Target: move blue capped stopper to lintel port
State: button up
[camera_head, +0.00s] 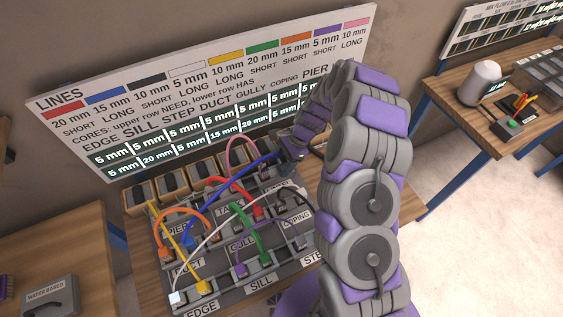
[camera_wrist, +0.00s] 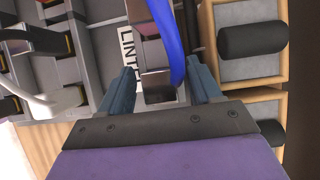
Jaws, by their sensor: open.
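In the head view a blue cable (camera_head: 232,178) arches from the left of the port panel (camera_head: 263,274) toward my gripper (camera_head: 291,155) at the panel's back right. In the wrist view the blue cable (camera_wrist: 166,35) comes down between the fingers of my gripper (camera_wrist: 160,88). The fingers are apart. A dark square port (camera_wrist: 156,84) lies between them, beside the partly covered lintel label (camera_wrist: 127,52).
Orange (camera_head: 183,211), green, red, pink, yellow, white and purple cables cross the panel closely. Wooden bins with black cylinders (camera_wrist: 252,39) stand right of the gripper in the wrist view. A lines sign (camera_head: 210,80) stands behind the panel.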

jog(key=p+v, duration=0.1)
jog(key=v, duration=1.6)
jog(key=shift+p, duration=0.4)
jog(key=shift+w+d, duration=0.1)
jog(key=s+a+r+n+h+b, duration=0.1)
jog(key=s+r+n, duration=0.3)
jog(key=s+r, duration=0.3)
jog(key=s+a+r+n+h+b, duration=0.1)
jog(key=s+r+n, duration=0.25)
jog(key=s, duration=0.55)
jog(key=s+d+n+h+b, duration=0.1)
jog(key=s+d+n, duration=0.1)
jog(key=s, duration=0.9)
jog(key=s+d+n+h+b, duration=0.1)
jog(key=s+d+n+h, duration=0.1)
jog(key=s, duration=1)
jog(key=shift+d+r+n, duration=0.25)
jog(key=shift+d+n, duration=0.5)
jog(key=shift+n, duration=0.2)
